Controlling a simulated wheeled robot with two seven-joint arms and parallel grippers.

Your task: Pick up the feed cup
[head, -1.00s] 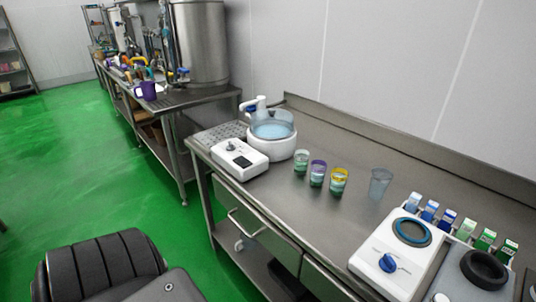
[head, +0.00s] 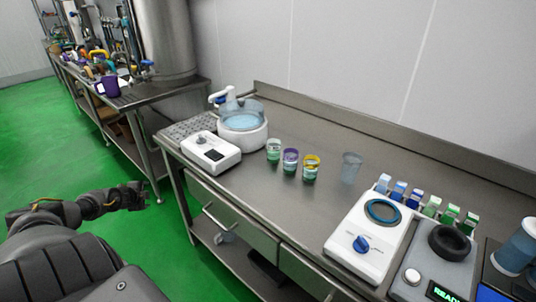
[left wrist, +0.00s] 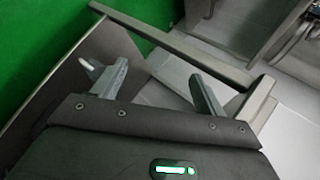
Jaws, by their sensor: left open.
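Three small cups stand in a row on the steel bench: a green-and-white one (head: 273,150), a purple-rimmed one (head: 290,161) and a yellow-rimmed one (head: 311,168). A clear, pale blue cup (head: 351,168) stands to their right. I cannot tell which one is the feed cup. My left gripper (head: 147,194) is out over the green floor, left of the bench and well away from the cups. In the left wrist view its two fingers (left wrist: 158,88) are apart with nothing between them. My right gripper is not in view.
A white water-bath unit (head: 240,130) and a white control box (head: 211,151) stand at the bench's left end. A white device with a blue knob (head: 361,244), several small cartons (head: 432,205) and a grey device (head: 436,271) fill the right. A purple jug (head: 109,87) is on the far bench.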

